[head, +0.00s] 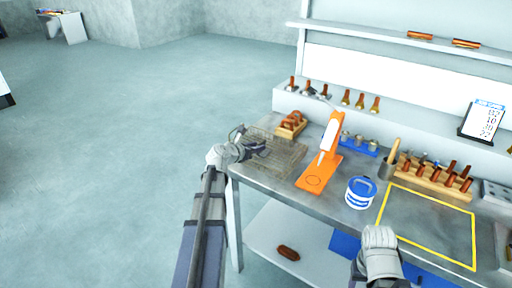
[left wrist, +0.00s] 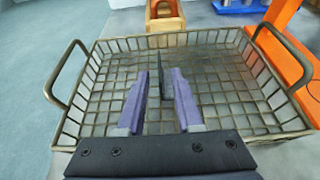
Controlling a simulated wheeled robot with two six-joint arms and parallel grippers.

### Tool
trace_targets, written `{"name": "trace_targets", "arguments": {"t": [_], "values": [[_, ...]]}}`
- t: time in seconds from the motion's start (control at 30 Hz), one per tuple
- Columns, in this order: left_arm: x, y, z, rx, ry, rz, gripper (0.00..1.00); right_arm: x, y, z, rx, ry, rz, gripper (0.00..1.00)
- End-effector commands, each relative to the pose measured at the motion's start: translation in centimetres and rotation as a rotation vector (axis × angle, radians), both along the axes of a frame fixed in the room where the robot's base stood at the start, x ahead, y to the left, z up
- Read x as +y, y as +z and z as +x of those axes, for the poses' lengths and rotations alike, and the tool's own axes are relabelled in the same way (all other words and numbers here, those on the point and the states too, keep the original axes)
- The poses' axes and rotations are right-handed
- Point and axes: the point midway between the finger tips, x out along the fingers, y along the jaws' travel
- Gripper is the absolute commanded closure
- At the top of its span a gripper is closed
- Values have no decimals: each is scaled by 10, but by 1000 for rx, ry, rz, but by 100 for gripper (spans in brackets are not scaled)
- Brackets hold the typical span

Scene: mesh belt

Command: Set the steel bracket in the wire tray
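The wire tray (head: 290,158) is a mesh basket with two loop handles at the left end of the bench. It fills much of the left wrist view (left wrist: 110,112). My left gripper (head: 258,147) reaches over the tray. In the left wrist view its two purple fingers (left wrist: 161,78) are apart. A dark thin plate, seemingly the steel bracket (left wrist: 165,72), stands upright between the fingertips, with a gap to the left finger. Its lower part and its contact with the tray floor are unclear. My right gripper (head: 372,275) is at the bench's front edge, its fingers not clearly shown.
An orange stand (head: 315,180) is right of the tray, and a wooden box (head: 291,127) is behind it. A blue-and-white tin (head: 361,193), a wooden rack (head: 436,180) and a yellow-outlined area (head: 425,223) lie farther right. The outlined area is clear.

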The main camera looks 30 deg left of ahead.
Motion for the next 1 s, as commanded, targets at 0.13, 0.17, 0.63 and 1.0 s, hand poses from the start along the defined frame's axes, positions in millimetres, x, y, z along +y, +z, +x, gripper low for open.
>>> {"name": "trace_targets", "arguments": {"t": [0.13, 0.17, 0.63, 1.0], "values": [[0, 11, -15, 0, 2, -1, 66, 0, 11, 0, 0, 0, 0, 43], [0, 13, -21, 0, 3, -1, 66, 0, 13, 0, 0, 0, 0, 43], [7, 45, -99, 0, 2, 0, 66, 0, 45, 0, 0, 0, 0, 43], [9, 48, -111, 0, 0, 0, 66, 0, 48, 0, 0, 0, 0, 43]]}}
